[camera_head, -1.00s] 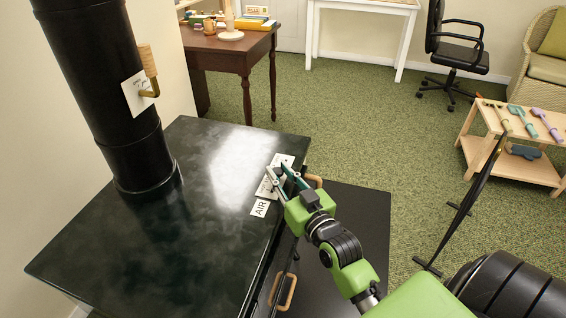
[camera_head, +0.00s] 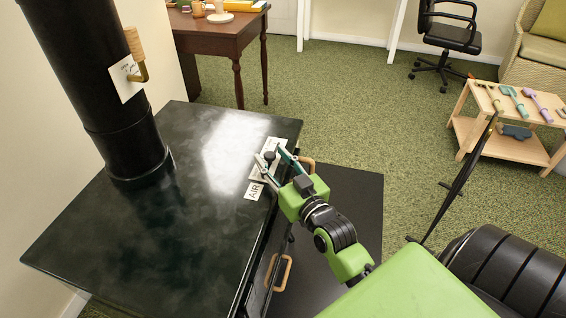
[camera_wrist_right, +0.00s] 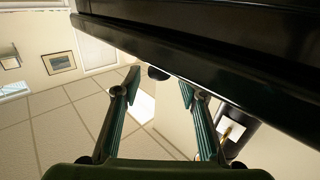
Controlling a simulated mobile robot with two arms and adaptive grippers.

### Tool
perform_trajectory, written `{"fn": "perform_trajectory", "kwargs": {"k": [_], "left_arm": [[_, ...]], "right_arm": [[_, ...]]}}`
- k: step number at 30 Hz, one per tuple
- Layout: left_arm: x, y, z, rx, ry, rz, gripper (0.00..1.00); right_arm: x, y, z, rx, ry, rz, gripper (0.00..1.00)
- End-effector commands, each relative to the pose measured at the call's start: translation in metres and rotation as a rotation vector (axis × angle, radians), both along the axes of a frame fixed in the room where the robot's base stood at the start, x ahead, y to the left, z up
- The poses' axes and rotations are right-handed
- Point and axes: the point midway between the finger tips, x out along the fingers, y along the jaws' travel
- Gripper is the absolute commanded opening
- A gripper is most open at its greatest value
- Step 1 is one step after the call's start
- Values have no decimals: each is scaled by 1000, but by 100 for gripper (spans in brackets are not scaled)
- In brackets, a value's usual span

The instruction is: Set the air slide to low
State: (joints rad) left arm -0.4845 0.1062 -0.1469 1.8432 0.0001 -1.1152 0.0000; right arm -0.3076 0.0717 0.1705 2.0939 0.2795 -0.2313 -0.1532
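The black stove (camera_head: 190,235) fills the left of the head view. At its right edge lies a white label reading AIR (camera_head: 254,190), with a pale slide plate (camera_head: 270,149) beyond it. A small dark knob (camera_head: 269,156) shows at this plate; a dark rounded end also shows between the fingertips in the right wrist view (camera_wrist_right: 158,73). My right gripper (camera_head: 272,162) is open at the plate, its fingers apart on either side of the knob. I cannot tell whether they touch it. The plate's other markings are too small to read. My left gripper is not in view.
A black stovepipe (camera_head: 100,90) rises from the stove top, bearing a plate with a wooden-handled lever (camera_head: 135,50). Wooden handles (camera_head: 278,273) stick out at the stove's front. A low wooden shelf (camera_head: 505,145) stands right on open green carpet.

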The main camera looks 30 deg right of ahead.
Motion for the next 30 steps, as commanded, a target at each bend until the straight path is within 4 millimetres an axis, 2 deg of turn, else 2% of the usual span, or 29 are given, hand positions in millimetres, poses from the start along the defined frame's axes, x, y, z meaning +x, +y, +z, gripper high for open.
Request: {"fn": "perform_trajectory", "kwargs": {"k": [12, 18, 24, 30], "left_arm": [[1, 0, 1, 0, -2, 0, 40], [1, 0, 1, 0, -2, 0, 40], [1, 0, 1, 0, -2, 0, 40], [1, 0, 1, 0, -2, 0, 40]], "right_arm": [[-70, 6, -1, -1, 5, 0, 38], [-99, 8, 0, -1, 4, 0, 38], [-113, 10, 1, -1, 1, 0, 38], [-115, 10, 1, -1, 0, 0, 38]]}}
